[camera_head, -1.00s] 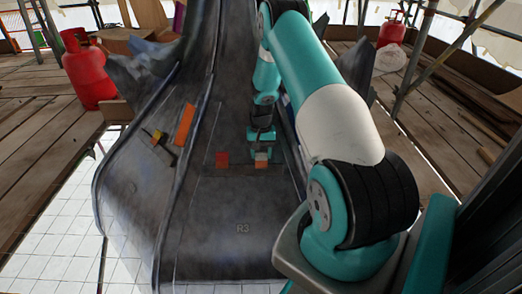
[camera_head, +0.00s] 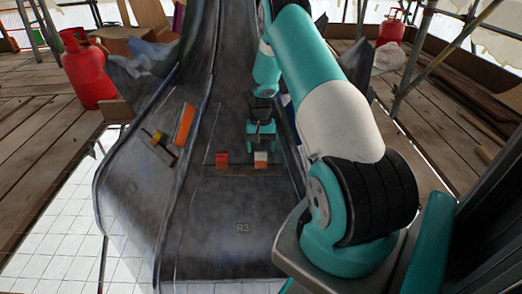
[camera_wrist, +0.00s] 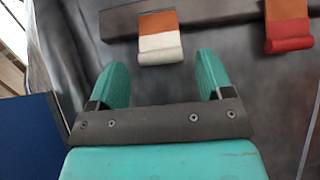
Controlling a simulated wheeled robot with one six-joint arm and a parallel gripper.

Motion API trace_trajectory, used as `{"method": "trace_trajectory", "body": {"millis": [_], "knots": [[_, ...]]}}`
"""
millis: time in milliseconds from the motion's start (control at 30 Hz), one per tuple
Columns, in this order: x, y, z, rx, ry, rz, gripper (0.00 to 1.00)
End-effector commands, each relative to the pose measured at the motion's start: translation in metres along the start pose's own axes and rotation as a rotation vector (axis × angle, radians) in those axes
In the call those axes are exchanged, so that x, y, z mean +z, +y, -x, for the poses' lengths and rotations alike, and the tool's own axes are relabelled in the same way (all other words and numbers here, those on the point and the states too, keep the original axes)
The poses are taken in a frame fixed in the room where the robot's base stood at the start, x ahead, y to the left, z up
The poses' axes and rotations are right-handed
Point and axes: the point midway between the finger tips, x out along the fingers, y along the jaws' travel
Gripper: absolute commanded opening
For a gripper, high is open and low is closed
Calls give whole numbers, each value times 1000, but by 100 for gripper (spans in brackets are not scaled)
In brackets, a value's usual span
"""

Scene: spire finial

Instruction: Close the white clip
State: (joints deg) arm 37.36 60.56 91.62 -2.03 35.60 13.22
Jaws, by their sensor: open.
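The white clip (camera_head: 261,157) sits on a dark bar on the grey sheet-metal surface, right of the red clip (camera_head: 222,160). In the wrist view the white clip (camera_wrist: 160,45) shows an orange strip ending in a white curled lip, just beyond my fingertips. My gripper (camera_head: 261,130) is above the clip in the head view, apart from it. In the wrist view my gripper (camera_wrist: 163,72) has its two teal fingers spread, with nothing between them. I cannot tell how firmly the white lip sits.
The red clip (camera_wrist: 289,38) is on the same bar to the right in the wrist view. A red gas cylinder (camera_head: 88,72) stands on the planks. The sheet below the clips is clear.

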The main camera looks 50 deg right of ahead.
Motion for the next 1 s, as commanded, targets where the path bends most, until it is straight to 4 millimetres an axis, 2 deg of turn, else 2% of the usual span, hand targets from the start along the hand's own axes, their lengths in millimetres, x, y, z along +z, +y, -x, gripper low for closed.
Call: {"method": "trace_trajectory", "body": {"millis": [33,200,400,500,700,1000], "knots": [[0,0,19,-1,4,0,73],[0,0,64,-1,4,0,73],[0,1,110,-1,3,-1,73],[0,1,127,-1,3,-1,73],[0,1,145,0,1,-1,73],[0,1,146,0,0,-1,73]]}}
